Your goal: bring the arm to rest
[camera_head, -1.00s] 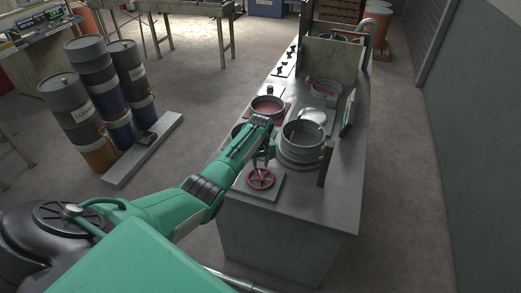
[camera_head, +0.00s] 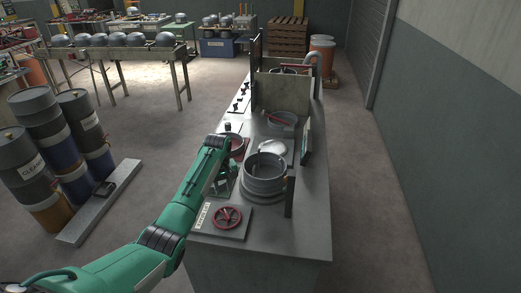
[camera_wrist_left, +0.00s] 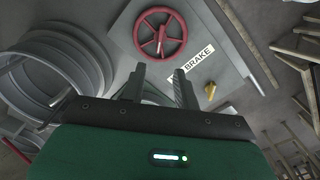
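My left arm reaches in from the lower left in the head view. Its left gripper (camera_head: 222,188) hangs over the bench (camera_head: 300,232), left of the grey ringed cylinder (camera_head: 264,178) and just behind the red handwheel (camera_head: 227,217). In the left wrist view the two fingers of the left gripper (camera_wrist_left: 160,78) stand apart with nothing held between them. The red handwheel (camera_wrist_left: 160,33) on its plate with a BRAKE label (camera_wrist_left: 196,67) shows beyond the fingertips. The ringed cylinder (camera_wrist_left: 62,75) fills the left side there. My right gripper is not in view.
A red-rimmed pot (camera_head: 236,147) and another pan (camera_head: 282,120) stand farther back on the bench. A dark upright plate (camera_head: 289,196) stands right of the cylinder. Drums (camera_head: 40,150) stand on the floor at left. Floor right of the bench is clear.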

